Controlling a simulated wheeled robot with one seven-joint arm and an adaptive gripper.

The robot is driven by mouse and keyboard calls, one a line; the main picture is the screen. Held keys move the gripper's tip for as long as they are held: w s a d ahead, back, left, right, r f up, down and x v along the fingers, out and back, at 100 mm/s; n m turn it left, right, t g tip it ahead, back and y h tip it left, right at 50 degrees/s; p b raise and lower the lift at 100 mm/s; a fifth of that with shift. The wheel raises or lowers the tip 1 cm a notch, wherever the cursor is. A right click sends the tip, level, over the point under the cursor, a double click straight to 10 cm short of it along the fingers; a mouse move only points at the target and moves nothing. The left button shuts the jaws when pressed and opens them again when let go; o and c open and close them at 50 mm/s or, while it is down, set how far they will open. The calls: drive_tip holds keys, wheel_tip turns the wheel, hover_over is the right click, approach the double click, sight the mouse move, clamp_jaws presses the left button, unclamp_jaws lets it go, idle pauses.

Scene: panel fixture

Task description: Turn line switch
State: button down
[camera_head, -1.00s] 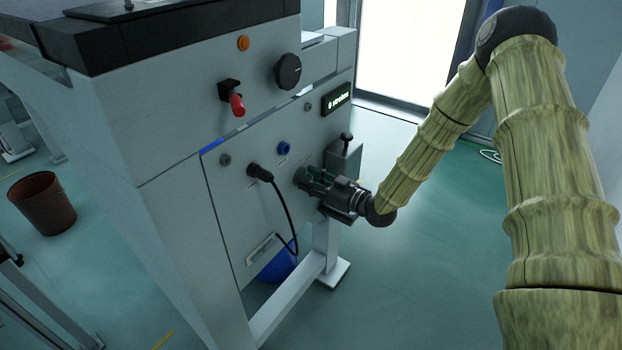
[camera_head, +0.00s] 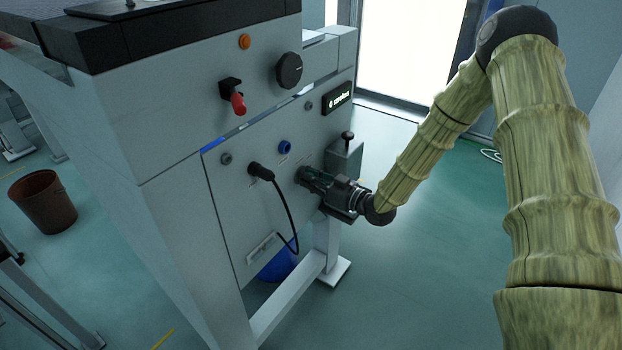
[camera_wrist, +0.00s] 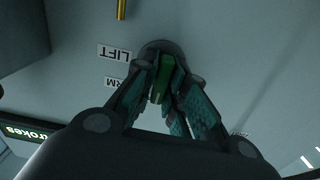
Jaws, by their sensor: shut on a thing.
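My gripper (camera_head: 312,180) is at the lower right of the grey panel (camera_head: 226,200). In the wrist view my gripper (camera_wrist: 163,82) has its fingers closed on the two sides of a narrow green switch handle (camera_wrist: 167,78). The handle stands out from a dark round base (camera_wrist: 160,47) on the panel; the fingers hide part of both. A label reading LIFT and a partly covered one ending in RM lie beside it. I cannot read a label naming the line switch. A black round knob (camera_head: 289,70) sits higher on the fixture.
A black plug (camera_head: 259,171) with a hanging cable is left of my gripper. A blue button (camera_head: 285,147), a red-tipped lever (camera_head: 237,102), an orange button (camera_head: 244,41) and a small display (camera_head: 338,98) are above. A black-knobbed lever box (camera_head: 345,155) stands close right.

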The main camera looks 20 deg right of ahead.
drive_tip(key=shift+w+d+r+m, duration=0.1)
drive_tip(key=shift+d+m, duration=0.05)
drive_tip(key=shift+m, duration=0.55)
drive_tip(key=m, duration=0.2)
drive_tip(key=shift+d+m, duration=0.1)
drive_tip(key=shift+m, duration=0.2)
drive_tip(key=shift+w+m, duration=0.1)
drive_tip(key=shift+m, duration=1.9)
drive_tip(key=shift+d+m, duration=0.1)
drive_tip(key=shift+m, duration=0.2)
drive_tip(key=c, duration=1.5)
unclamp_jaws()
drive_tip(key=shift+d, duration=0.1)
drive_tip(key=shift+a, duration=0.2)
drive_tip(key=v, duration=1.2)
drive_tip(key=shift+d, duration=0.1)
